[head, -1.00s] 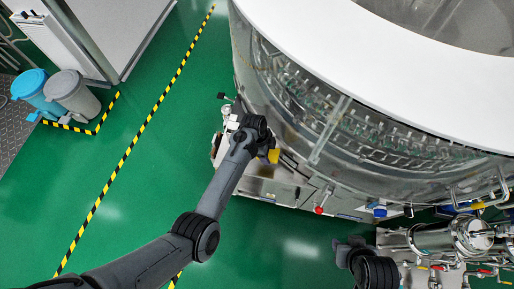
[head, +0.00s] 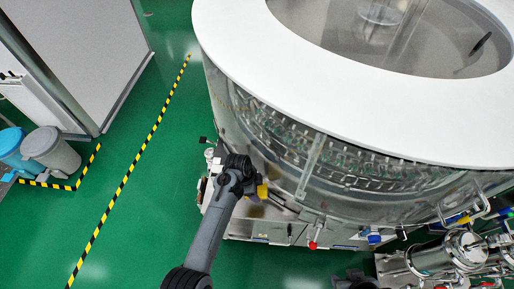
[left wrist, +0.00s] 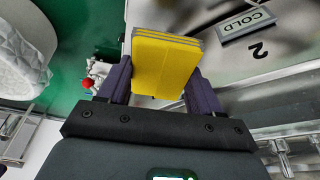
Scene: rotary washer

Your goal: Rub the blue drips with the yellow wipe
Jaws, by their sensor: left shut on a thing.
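The yellow wipe (left wrist: 165,65) is a folded, layered pad. My left gripper (left wrist: 160,85) is shut on it, one finger on each side, in the left wrist view. In the head view the wipe (head: 262,192) is a small yellow patch at the end of my left arm, against the lower side of the round washer (head: 300,225). My left gripper's fingers are too small to make out there. I cannot make out blue drips in either view. Part of my right arm shows at the bottom edge of the head view; its gripper is not visible.
The washer's metal panel carries a "COLD 2" label (left wrist: 248,24). Steel pipework (head: 460,250) stands at the right. Green floor (head: 120,235) is clear at the left.

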